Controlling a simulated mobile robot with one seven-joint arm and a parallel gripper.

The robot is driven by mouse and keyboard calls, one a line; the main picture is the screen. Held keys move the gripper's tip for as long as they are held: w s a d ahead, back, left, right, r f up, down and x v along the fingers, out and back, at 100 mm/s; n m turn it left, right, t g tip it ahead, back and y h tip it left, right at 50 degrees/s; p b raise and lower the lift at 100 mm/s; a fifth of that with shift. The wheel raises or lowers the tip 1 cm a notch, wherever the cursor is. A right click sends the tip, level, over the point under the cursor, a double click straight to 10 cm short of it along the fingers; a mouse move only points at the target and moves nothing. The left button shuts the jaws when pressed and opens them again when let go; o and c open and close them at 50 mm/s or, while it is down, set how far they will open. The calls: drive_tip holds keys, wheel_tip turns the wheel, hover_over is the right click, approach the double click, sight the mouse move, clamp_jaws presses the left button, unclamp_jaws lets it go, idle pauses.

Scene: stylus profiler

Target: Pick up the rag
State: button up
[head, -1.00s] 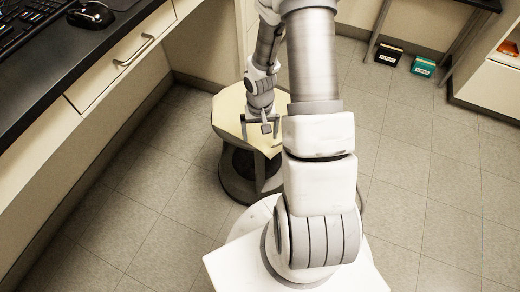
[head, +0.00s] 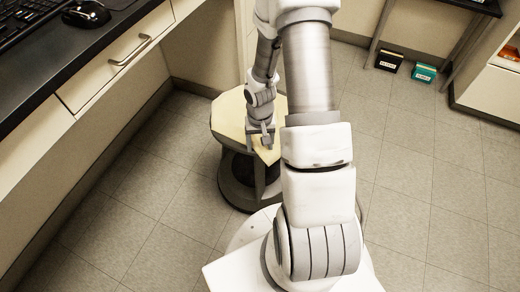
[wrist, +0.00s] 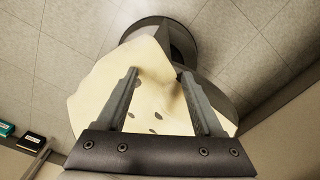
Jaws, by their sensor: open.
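The rag is a pale yellow cloth (head: 230,118) spread over the top of a dark round stool-like stand (head: 238,190). In the wrist view the rag (wrist: 98,88) fills the middle, with a few dark spots or holes and a raised fold near the right finger. My gripper (head: 263,140) is over the right part of the rag in the head view. In the wrist view my gripper (wrist: 158,73) is open, with rag visible between its two fingers. I cannot tell whether the fingertips touch the cloth. My arm hides the rag's right edge in the head view.
A dark-topped desk (head: 60,62) with a drawer, keyboard and mouse (head: 86,14) stands at the left. A black box (head: 389,60) and a teal box (head: 424,72) sit on the floor at the back right. The tiled floor on the right is clear.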

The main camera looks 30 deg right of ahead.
drive_tip(key=shift+a, duration=0.1)
clamp_jaws()
idle(0.3)
wheel_tip(320, 180, up, 12)
drive_tip(key=p, duration=1)
wheel_tip(320, 180, up, 9)
drive_tip(key=p, duration=0.7)
